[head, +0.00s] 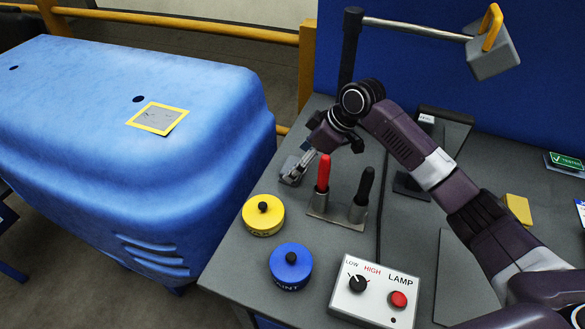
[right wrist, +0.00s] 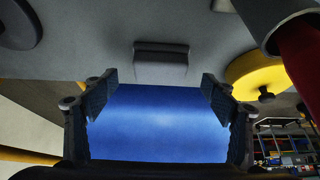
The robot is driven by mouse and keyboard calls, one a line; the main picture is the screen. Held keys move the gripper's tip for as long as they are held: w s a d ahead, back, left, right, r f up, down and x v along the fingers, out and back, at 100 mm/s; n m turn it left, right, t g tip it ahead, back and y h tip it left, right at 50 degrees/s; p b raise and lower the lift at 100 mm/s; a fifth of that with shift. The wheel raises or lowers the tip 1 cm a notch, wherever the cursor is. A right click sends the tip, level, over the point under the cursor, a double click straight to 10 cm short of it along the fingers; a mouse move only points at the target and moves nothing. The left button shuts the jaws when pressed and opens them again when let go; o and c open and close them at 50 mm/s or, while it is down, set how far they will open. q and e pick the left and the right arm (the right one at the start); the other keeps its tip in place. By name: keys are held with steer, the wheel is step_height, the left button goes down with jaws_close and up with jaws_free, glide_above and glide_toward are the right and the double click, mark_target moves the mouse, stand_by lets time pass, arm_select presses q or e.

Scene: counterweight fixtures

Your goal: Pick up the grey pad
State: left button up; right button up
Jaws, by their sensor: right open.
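A small grey block with a darker top band, which looks like the grey pad (right wrist: 161,62), is on the grey bench in the right wrist view. It lies ahead of my right gripper, centred between the fingers (right wrist: 160,88), with no visible contact. The fingers are spread apart with nothing between them. In the head view my right gripper (head: 299,166) reaches down near the bench's left edge, just left of the red-handled tool (head: 323,174). There I cannot clearly separate the pad from the fingertips. My left gripper is not in view.
A black-handled tool (head: 363,187) shares the red one's holder. A yellow round weight (head: 262,222), a blue one (head: 289,272) and a lamp control box (head: 372,300) stand nearer. A lamp (head: 492,55) overhangs the bench. A large blue housing (head: 90,120) stands left.

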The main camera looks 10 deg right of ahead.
mark_target(293, 165)
steer(key=x, duration=0.3)
steer(key=shift+w+a+f, duration=0.15)
steer(key=shift+a+f, duration=0.05)
steer(key=shift+c, duration=0.2)
steer(key=c, duration=1.2)
step_height(293, 165, up, 20)
steer(key=b, duration=0.2)
